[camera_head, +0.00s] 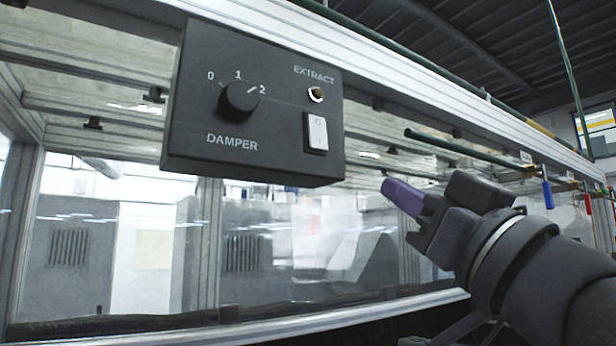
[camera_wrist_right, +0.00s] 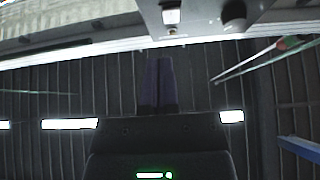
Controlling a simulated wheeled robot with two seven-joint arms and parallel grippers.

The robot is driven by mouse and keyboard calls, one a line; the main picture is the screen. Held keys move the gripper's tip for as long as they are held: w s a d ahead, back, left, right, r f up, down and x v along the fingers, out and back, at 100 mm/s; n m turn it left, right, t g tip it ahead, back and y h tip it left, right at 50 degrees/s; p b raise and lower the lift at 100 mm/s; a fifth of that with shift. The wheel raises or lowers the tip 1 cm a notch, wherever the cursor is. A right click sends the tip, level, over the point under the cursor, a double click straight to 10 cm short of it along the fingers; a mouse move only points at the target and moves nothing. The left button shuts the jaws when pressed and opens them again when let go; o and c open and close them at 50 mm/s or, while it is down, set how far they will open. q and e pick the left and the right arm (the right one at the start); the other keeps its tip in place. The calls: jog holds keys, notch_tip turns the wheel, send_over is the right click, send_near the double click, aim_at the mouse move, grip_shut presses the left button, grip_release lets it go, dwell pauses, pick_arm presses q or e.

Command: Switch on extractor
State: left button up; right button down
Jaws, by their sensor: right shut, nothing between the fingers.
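The black extractor control box (camera_head: 255,150) hangs from the frame's upper rail in the head view. It carries a DAMPER knob (camera_head: 238,101), a small lamp (camera_head: 316,95) under the word EXTRACT, and a white rocker switch (camera_head: 316,132) marked 0 and 1. My right gripper (camera_head: 392,188), with purple fingers, is shut and empty, to the right of and below the switch, apart from the box. In the right wrist view the shut fingers (camera_wrist_right: 158,85) point toward the upside-down box (camera_wrist_right: 205,14), with the switch (camera_wrist_right: 171,16) and knob (camera_wrist_right: 234,15) at the top edge. My left gripper is not visible.
A pale metal rail (camera_head: 440,75) runs above the box. A green rod (camera_head: 460,147) extends right of it, near my right gripper. Blue (camera_head: 547,193) and red (camera_head: 588,204) handled items hang at the right. Clear panels lie behind and below the box.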

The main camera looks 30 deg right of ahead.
aim_at(319, 137)
jog(key=s, duration=0.2)
jog(key=s+a+r, duration=0.1)
jog(key=shift+s+a+n+t, duration=0.1)
jog(key=shift+s+n+t, duration=0.1)
jog(key=shift+n+t, duration=0.15)
jog(key=p+x, duration=0.2)
jog(key=x, duration=0.2)
jog(key=w+f+p+x, duration=0.1)
jog(key=p+x, duration=0.2)
jog(key=x, duration=0.1)
jog(key=f+p+x, duration=0.1)
jog(key=p+x, duration=0.1)
jog(key=x, duration=0.3)
jog(key=shift+w+a+f+p, duration=0.15)
jog(key=shift+w+p, duration=0.25)
